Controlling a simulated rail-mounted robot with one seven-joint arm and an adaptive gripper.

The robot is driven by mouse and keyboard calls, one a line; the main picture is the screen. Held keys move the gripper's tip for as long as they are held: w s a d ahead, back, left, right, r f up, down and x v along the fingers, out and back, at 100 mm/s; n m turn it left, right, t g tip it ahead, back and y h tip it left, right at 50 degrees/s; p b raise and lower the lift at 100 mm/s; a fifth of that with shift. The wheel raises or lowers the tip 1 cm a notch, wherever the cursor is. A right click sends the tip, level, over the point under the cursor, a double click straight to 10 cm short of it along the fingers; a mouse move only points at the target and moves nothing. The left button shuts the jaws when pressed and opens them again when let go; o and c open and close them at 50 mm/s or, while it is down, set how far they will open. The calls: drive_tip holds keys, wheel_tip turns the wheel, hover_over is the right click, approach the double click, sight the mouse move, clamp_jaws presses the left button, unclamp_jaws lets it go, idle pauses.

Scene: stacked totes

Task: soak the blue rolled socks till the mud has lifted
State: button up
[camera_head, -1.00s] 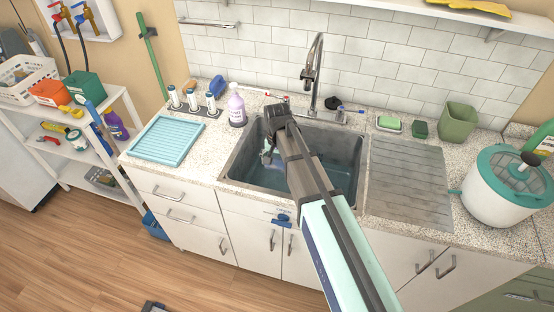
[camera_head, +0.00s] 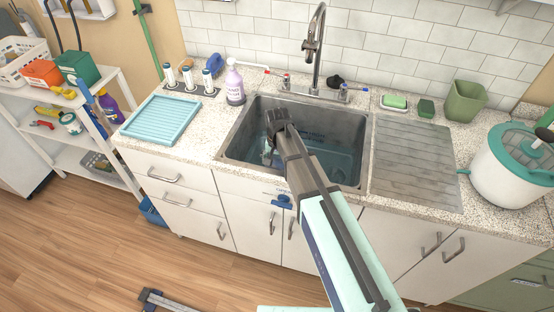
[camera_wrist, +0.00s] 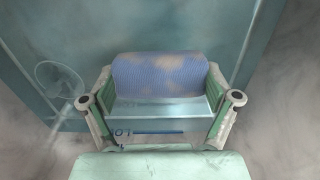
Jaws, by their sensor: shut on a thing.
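The blue rolled socks (camera_wrist: 160,75) fill the space between my fingertips in the wrist view. Pale brown mud patches show on their upper side. My gripper (camera_wrist: 160,88) is shut on the socks, one finger at each end. In the head view my gripper (camera_head: 268,153) reaches down into the sink (camera_head: 235,143), on its left side, mostly hidden by my own arm. Teal water (camera_head: 343,165) stands in the sink. The wrist view is hazy and bluish around the socks. Whether they touch the bottom I cannot tell.
The faucet (camera_head: 314,50) rises behind the sink. A lilac pump bottle (camera_head: 235,85) and blue tray (camera_head: 161,120) stand left; a ribbed drainboard (camera_head: 412,165) lies right.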

drive_tip(key=shift+f+b, duration=1.6)
drive_tip(key=shift+f, duration=2.1)
drive_tip(key=o, duration=0.9)
